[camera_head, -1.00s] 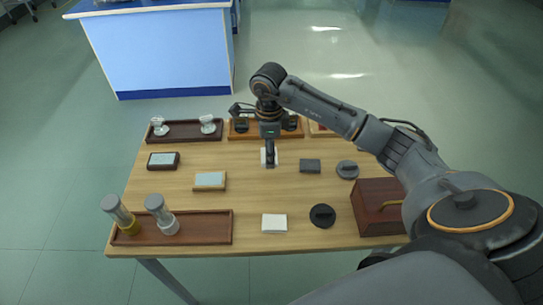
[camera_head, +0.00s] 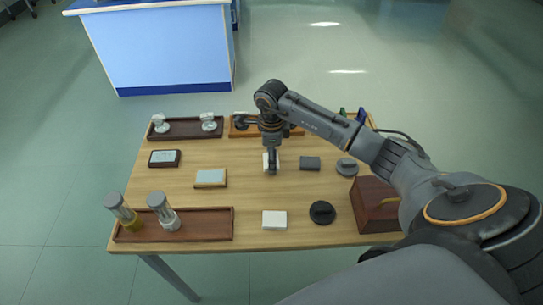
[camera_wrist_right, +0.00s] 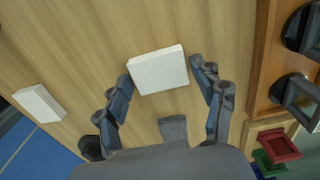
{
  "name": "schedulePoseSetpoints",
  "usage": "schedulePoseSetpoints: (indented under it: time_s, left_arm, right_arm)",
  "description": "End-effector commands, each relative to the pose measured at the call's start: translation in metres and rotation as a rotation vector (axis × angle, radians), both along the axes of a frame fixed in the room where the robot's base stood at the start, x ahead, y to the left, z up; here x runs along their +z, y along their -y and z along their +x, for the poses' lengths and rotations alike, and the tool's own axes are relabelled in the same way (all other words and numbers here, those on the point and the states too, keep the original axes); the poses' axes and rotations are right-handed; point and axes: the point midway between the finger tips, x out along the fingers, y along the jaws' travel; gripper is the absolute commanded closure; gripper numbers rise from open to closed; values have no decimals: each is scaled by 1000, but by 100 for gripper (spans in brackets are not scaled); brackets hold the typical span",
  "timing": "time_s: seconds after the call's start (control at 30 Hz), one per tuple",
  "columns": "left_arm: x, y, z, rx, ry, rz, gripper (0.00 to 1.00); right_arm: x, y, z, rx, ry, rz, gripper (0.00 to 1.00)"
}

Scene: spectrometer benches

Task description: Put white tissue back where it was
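A white tissue block (camera_head: 266,160) lies on the wooden table, partly hidden behind my right gripper in the head view. The right wrist view shows it whole (camera_wrist_right: 158,70). My right gripper (camera_wrist_right: 160,74) is open, with its fingers apart on either side of this block. I cannot tell whether they touch it. In the head view this gripper (camera_head: 272,170) points down at the table. A second white block (camera_head: 274,220) lies at the table's front edge and also shows at the left of the right wrist view (camera_wrist_right: 40,103). My left gripper is not in view.
A dark grey block (camera_head: 310,163) and round dark pieces (camera_head: 322,212) lie to the right, beside a brown box (camera_head: 374,205). An orange-brown tray (camera_head: 240,132) stands behind the gripper. A front-left tray (camera_head: 205,225) holds two cylinders. Framed plates (camera_head: 210,178) lie left.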

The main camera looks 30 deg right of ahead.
Motion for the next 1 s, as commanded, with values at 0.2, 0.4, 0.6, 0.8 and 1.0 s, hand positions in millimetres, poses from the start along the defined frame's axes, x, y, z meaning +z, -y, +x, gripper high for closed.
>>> schedulePoseSetpoints:
  time_s: [0.2,0.4,0.6,0.8,1.0]
  left_arm:
    - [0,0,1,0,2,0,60]
    - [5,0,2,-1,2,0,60]
    - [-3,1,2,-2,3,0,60]
    - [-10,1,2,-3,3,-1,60]
    - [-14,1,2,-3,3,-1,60]
  right_arm:
    - [0,0,0,0,0,0,20]
    - [6,0,0,0,1,2,20]
    - [34,1,2,1,7,-2,20]
    - [79,1,1,1,6,-1,20]
    - [111,0,1,0,3,1,20]
